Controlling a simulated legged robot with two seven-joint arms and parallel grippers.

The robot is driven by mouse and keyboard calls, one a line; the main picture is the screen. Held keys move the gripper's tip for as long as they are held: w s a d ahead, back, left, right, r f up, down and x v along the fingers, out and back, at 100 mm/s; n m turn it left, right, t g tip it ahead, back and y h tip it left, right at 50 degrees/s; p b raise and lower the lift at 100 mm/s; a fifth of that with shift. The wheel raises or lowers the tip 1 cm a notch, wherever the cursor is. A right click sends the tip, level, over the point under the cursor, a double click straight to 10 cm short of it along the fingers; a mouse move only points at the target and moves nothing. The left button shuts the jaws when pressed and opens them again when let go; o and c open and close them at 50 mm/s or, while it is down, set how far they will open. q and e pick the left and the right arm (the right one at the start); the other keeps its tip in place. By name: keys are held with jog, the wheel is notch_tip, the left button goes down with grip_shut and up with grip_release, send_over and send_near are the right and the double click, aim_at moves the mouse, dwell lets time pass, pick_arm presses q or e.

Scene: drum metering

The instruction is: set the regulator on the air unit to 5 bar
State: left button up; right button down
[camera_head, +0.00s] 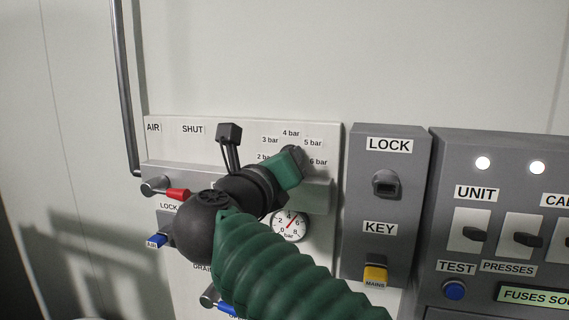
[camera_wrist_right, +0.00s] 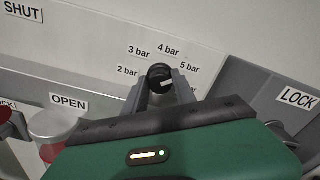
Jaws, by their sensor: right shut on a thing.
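The air unit (camera_head: 325,210) is a light panel on the wall. Its black regulator knob (camera_wrist_right: 159,73) sits below an arc of labels with 3 bar, 4 bar and 5 bar readable. My right gripper (camera_wrist_right: 161,88) is shut on the knob, one finger on each side. In the head view my right gripper (camera_head: 294,160) covers most of the knob. A pale mark shows on the knob, but its exact setting is hard to read. The round gauge (camera_head: 290,225) below has a red needle pointing up and right, around between 4 and 6. My left gripper is not in view.
A red-handled valve (camera_head: 178,194) and a blue handle (camera_head: 155,241) are left of my wrist. The grey lock box (camera_head: 382,215) with a yellow MAINS tag (camera_head: 375,276) stands close on the right, beside the switch panel (camera_head: 500,210). The wall above is clear.

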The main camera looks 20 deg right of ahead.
jog(key=shift+a+f, duration=0.1)
jog(key=shift+f, duration=0.2)
jog(key=c, duration=1.2)
grip_release()
jog(key=shift+c, duration=0.2)
jog(key=shift+o, duration=1)
jog(key=shift+r, duration=0.15)
jog(key=b+v, duration=0.1)
jog(key=v, duration=1.5)
jog(key=shift+s+a, duration=0.25)
jog(key=shift+a, duration=0.1)
